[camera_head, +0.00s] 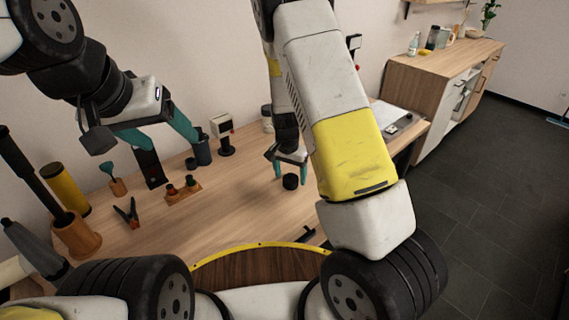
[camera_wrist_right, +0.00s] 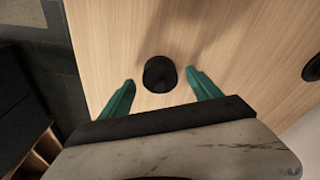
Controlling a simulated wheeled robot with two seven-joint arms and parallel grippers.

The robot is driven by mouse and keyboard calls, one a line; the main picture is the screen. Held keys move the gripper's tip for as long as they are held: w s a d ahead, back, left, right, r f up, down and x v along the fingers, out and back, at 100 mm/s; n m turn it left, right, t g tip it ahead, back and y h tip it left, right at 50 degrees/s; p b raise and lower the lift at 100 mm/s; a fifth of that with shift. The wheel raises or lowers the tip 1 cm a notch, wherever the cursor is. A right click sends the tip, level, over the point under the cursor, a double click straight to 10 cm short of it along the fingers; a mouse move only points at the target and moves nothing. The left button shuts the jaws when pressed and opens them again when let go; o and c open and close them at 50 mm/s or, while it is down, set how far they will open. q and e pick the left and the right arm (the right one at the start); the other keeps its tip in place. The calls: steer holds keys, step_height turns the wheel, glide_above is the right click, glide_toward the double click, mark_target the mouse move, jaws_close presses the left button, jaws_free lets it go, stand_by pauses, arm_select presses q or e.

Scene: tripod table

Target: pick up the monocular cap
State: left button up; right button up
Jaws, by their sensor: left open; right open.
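The monocular cap appears to be the small black cylinder (camera_head: 291,181) standing on the wooden table near its right part. My right gripper (camera_head: 289,164) is open, pointing down just above it. In the right wrist view the black cap (camera_wrist_right: 160,73) shows between the two teal fingertips of the right gripper (camera_wrist_right: 160,78), with space on both sides. I cannot tell how far the tips are above it. My left gripper (camera_head: 171,143) is open and empty, held above the back left of the table.
A wooden holder with dark pegs (camera_head: 182,190), an orange-and-black clamp (camera_head: 127,213), a yellow cylinder (camera_head: 66,188) and a small white-headed device (camera_head: 223,133) stand to the left and back. Bare tabletop (camera_head: 237,197) lies left of the cap. A wooden cabinet (camera_head: 430,79) stands beyond.

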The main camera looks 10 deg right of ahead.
steer(key=shift+w+f, duration=0.15)
steer(key=shift+f, duration=0.75)
steer(key=shift+c, duration=0.4)
steer(key=c, duration=1.3)
